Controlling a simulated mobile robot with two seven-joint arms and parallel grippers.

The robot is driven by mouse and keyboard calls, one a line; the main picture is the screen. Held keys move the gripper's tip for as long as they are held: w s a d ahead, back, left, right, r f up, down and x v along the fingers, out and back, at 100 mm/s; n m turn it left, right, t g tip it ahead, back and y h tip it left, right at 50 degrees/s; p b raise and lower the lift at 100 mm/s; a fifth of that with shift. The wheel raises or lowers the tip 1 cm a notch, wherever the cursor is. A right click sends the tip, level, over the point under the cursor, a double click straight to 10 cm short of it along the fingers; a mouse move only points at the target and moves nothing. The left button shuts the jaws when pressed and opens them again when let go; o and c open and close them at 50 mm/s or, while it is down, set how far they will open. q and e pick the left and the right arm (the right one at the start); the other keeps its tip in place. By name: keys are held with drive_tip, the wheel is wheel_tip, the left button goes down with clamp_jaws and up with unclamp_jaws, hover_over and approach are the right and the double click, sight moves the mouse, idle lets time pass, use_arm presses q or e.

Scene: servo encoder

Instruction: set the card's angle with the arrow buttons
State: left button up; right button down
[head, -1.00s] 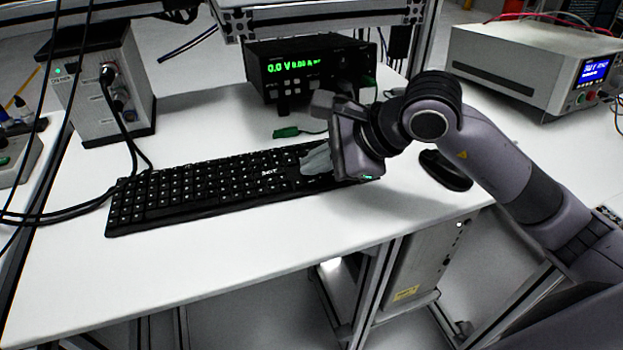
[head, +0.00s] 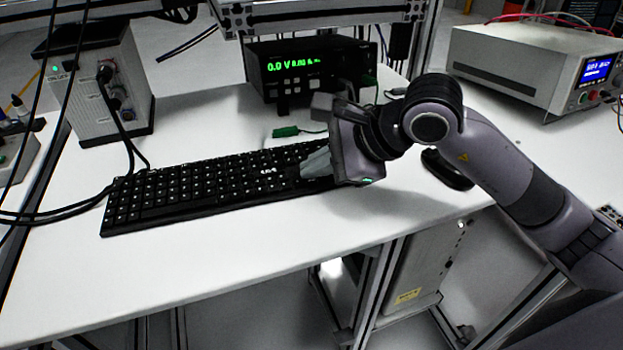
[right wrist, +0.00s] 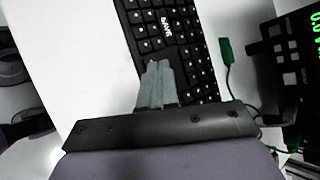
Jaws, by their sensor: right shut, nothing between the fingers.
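A black keyboard (head: 200,190) lies on the white table, running from left to middle. In the head view my right gripper (head: 306,168) is over its right part, by the arrow-key end, and its fingers are shut and empty. In the right wrist view the shut grey fingers (right wrist: 157,72) lie over the keyboard (right wrist: 178,30), just past the printed brand mark. The fingers hide the keys beneath them, and I cannot tell whether the tips touch a key. No card shows in these views. My left gripper is not in view.
A black power supply (head: 310,70) with green digits stands behind the keyboard. A green clip (head: 286,131) lies between them. A black mouse (head: 446,170) lies right of my gripper. A grey box (head: 100,95) with cables stands at left, and a bench instrument (head: 530,65) at back right.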

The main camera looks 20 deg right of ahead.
sight(317, 183)
drive_tip(key=shift+f+b, duration=0.35)
idle(0.3)
drive_tip(key=shift+r, duration=0.15)
drive_tip(key=shift+r+p, duration=0.4)
drive_tip(key=shift+r, duration=0.3)
drive_tip(key=shift+r+p, duration=1.55)
drive_tip(key=shift+r, duration=1)
drive_tip(key=shift+f, duration=0.1)
